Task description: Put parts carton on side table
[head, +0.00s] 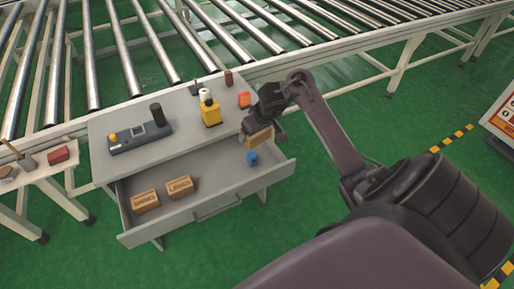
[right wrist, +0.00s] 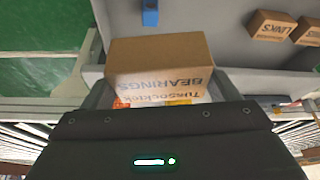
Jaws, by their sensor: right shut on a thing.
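My right gripper (head: 258,128) is shut on a brown parts carton (head: 261,138), held at the right end of the grey desk, over the back right of the open drawer. In the right wrist view the carton (right wrist: 158,62) fills the jaws and its face reads BEARINGS, upside down. A small white side table (head: 42,172) stands at the far left, with a red box (head: 58,155) and other small items on it. My left gripper is not in view.
The desk's open drawer (head: 213,210) holds two brown cartons (head: 162,194) and a blue item (head: 252,158). On the desktop stand a control device (head: 140,136), a yellow bottle (head: 210,110) and an orange item (head: 244,99). A roller conveyor (head: 190,45) runs behind.

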